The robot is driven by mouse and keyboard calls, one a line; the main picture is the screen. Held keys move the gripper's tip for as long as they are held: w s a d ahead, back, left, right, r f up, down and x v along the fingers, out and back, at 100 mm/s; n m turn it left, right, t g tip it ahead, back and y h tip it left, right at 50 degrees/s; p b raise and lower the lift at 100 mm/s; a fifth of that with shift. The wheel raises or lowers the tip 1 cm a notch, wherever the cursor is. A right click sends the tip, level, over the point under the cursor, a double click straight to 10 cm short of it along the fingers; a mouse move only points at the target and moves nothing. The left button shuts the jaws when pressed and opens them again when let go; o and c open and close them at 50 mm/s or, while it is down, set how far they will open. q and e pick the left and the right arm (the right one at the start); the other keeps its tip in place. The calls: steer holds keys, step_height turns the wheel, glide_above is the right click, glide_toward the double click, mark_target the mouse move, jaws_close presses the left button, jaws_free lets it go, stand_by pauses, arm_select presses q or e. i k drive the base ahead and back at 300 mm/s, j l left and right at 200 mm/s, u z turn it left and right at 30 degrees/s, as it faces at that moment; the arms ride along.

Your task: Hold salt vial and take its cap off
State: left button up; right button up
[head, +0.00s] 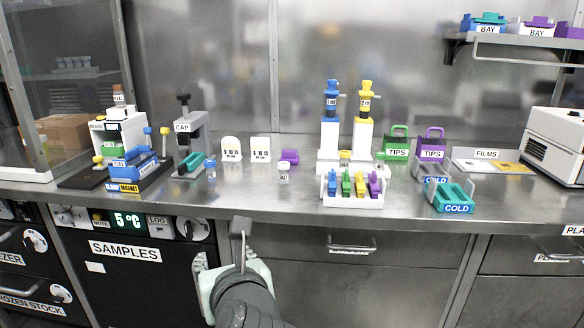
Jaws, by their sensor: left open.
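Small labelled vials stand on the steel bench, and their labels are too small to read, so I cannot tell which is the salt vial. One vial (283,173) with a pale cap stands alone near the bench's middle. A blue-capped vial (211,171) stands farther left, beside the grey CAP device (190,140). My left gripper (240,228) is open, seen nearly edge-on, at the bench's front edge and apart from the vials. My right gripper is out of view.
A white rack (352,201) of coloured tubes stands right of centre, with blue and yellow pipettes (331,100) behind. A blue MAGNET rack (135,168) is at the left. The bench front around the middle vial is clear.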

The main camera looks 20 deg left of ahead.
mark_target(283, 175)
steer(key=i, duration=1.15)
